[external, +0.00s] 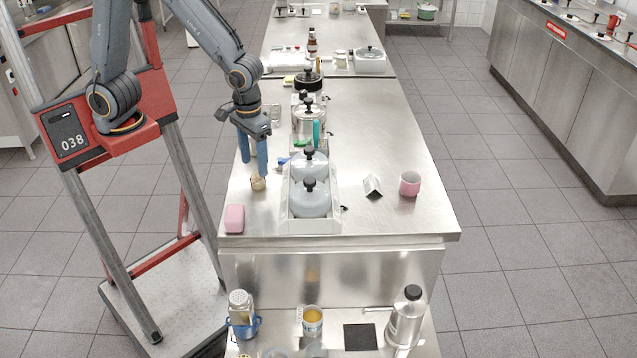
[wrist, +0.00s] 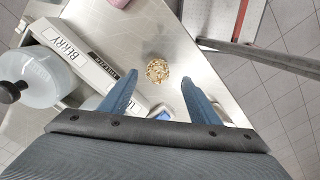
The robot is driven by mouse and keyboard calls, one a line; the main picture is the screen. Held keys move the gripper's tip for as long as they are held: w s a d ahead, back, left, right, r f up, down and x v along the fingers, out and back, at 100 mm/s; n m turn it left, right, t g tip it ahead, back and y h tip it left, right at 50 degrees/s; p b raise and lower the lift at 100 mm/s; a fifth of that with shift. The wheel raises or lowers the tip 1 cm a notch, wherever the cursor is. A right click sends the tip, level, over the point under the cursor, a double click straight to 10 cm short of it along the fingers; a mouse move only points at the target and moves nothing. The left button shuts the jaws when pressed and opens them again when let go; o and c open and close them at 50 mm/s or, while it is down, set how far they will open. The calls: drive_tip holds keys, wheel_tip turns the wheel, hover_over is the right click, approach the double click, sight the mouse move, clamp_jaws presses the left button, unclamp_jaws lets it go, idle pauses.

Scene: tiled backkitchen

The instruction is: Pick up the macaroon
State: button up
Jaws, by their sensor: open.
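The macaroon (external: 257,183) is a small, round, beige-brown thing on the steel counter, left of the white tray and behind the pink block. In the wrist view the macaroon (wrist: 158,71) lies on bare steel, just beyond the gap between the fingers. My gripper (external: 253,168) points down above the counter close to the macaroon, with its two blue fingers apart. In the wrist view my gripper (wrist: 158,80) is open, with nothing between its fingers. I cannot tell the exact height of the fingertips above the macaroon.
The white tray (external: 298,225) with lidded pots stands right of the macaroon; its BERRY-marked side (wrist: 75,53) shows in the wrist view. A pink block (external: 234,218) sits near the counter's front left corner. A pink cup (external: 410,184) is farther right. The counter's left edge is close.

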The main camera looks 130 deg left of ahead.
sight(257, 175)
drive_tip(key=shift+w+a+f+p, duration=0.15)
drive_tip(key=shift+f+p, duration=0.25)
drive_tip(key=shift+f, duration=0.95)
drive_tip(key=shift+w+f+p, duration=0.1)
drive_tip(key=shift+f+p, duration=0.25)
drive_tip(key=shift+f, duration=1)
drive_tip(key=c, duration=1.1)
drive_tip(key=shift+c, duration=0.2)
drive_tip(key=shift+r, duration=0.1)
